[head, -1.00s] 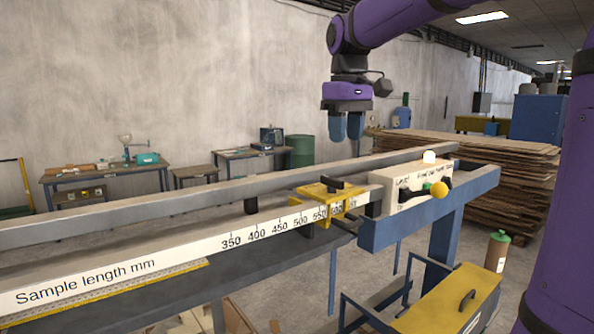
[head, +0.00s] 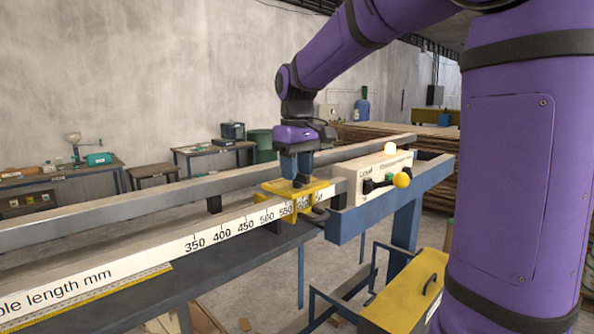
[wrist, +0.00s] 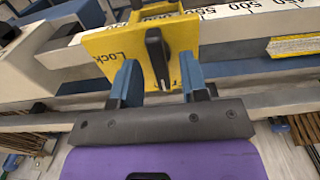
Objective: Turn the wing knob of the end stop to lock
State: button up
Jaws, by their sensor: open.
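The end stop is a yellow block (head: 268,188) on the white scale rail, near the 550 mark. In the wrist view its yellow top plate (wrist: 112,42) carries the word "Lock". The black wing knob (wrist: 157,58) stands on this plate, its long side running nearly along the wrist view's vertical. My gripper (wrist: 157,82) is open with blue fingers, one on each side of the knob. Gaps show between the fingers and the knob. In the head view my gripper (head: 296,178) is directly over the end stop and hides the knob.
A cream box (head: 383,169) with a yellow ball-ended lever (head: 402,180) stands right of the end stop. A grey rail (head: 130,204) runs behind the scale rail (head: 150,258).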

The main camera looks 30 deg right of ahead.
jog(key=shift+f, duration=0.25)
grip_shut()
